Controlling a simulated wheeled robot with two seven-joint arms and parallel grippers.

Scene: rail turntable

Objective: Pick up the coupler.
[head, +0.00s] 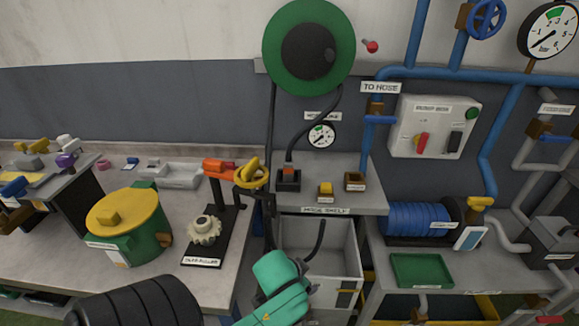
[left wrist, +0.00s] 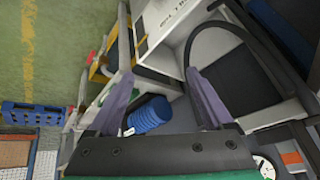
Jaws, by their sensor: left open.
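An orange-topped fitting at the end of the black hose, which looks like the coupler (head: 288,170), sits in a dark holder (head: 288,186) on the grey hose shelf in the head view. An orange patch at the lower right of the left wrist view may be the same fitting; I cannot tell. My left gripper (head: 280,287) shows as a teal hand in front of the grey bin, below and apart from the fitting; its fingertips are hidden there. In the left wrist view its two purple-grey fingers (left wrist: 163,92) are spread, with nothing held between them. My right gripper is not visible.
A yellow piece (head: 325,191) and a brown block (head: 355,181) share the shelf (head: 335,203). The grey bin (head: 345,240) stands below. A gear puller (head: 205,230) and green pot (head: 125,240) stand left; a blue hose coil (head: 415,217) and green tray (head: 420,270) right.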

